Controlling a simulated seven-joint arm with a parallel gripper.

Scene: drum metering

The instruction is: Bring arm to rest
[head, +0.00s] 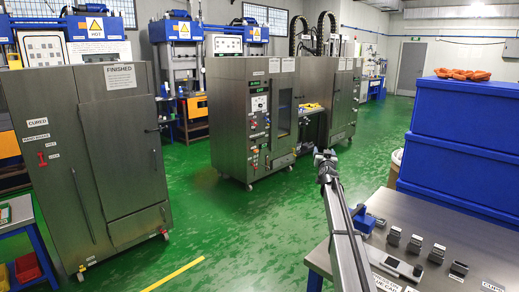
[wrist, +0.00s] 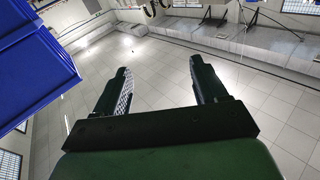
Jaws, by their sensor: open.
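My arm (head: 347,232) reaches up and forward from the bottom of the head view, beside the steel table. My gripper (head: 325,155) is at its far end, small in that view, above the green floor. In the wrist view my gripper (wrist: 158,90) shows two dark fingers standing wide apart with nothing between them. The wrist camera looks past the fingers toward the ceiling panels and the tops of the walls. The gripper touches nothing that I can see.
The steel table (head: 425,235) at the right holds several small metal pieces and a blue fixture (head: 364,221). Blue bins (head: 460,130) stand behind it, orange items on top. Steel cabinets (head: 95,160) and an oven-like unit (head: 255,120) stand left and centre. Green floor (head: 220,225) between is clear.

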